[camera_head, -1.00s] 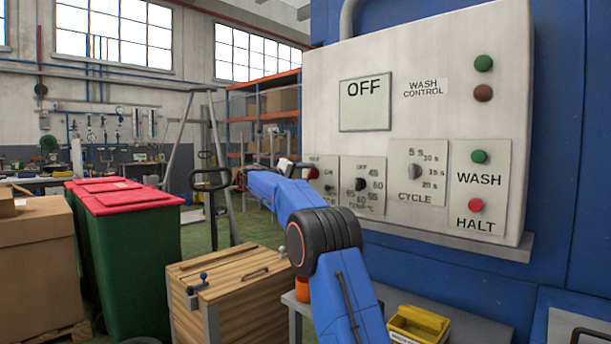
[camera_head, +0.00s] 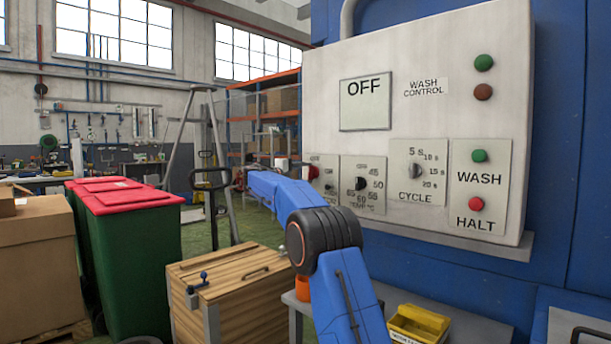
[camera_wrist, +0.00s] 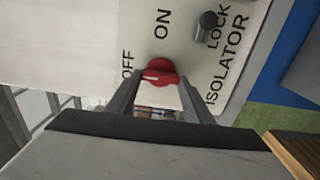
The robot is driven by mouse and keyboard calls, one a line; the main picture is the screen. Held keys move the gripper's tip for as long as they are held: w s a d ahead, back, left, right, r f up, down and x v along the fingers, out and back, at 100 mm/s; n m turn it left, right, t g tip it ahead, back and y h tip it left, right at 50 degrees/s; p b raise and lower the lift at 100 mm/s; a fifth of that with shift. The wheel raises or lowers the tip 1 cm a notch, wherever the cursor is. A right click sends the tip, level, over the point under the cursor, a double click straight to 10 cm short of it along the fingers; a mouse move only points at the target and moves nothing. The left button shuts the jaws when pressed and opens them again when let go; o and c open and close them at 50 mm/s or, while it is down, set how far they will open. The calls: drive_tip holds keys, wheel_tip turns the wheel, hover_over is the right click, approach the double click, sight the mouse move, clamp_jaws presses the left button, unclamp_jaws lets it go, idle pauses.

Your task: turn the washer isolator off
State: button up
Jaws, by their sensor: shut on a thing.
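The red isolator knob (camera_wrist: 158,72) is on a pale panel in the wrist view. Its white mark points left, towards the OFF label (camera_wrist: 127,65). The ON label (camera_wrist: 162,22) is above it in that picture. My gripper (camera_wrist: 160,84) has a finger on each side of the knob and is shut on it. In the head view the red knob (camera_head: 313,172) shows small at the panel's left edge, and my arm hides most of my gripper. The display (camera_head: 365,104) on the wash control panel (camera_head: 430,60) reads OFF.
A dark lock piece (camera_wrist: 207,20) stands out near the knob. Below the panel are a yellow bin (camera_head: 418,325) and a wooden crate (camera_head: 228,295). Green bins with red lids (camera_head: 135,200) stand left, with green floor between.

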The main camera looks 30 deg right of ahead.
drive_tip(key=shift+a, duration=0.1)
drive_tip(key=o, duration=1)
drive_tip(key=shift+o, duration=0.2)
drive_tip(key=v, duration=1.7)
drive_tip(key=shift+a, duration=0.15)
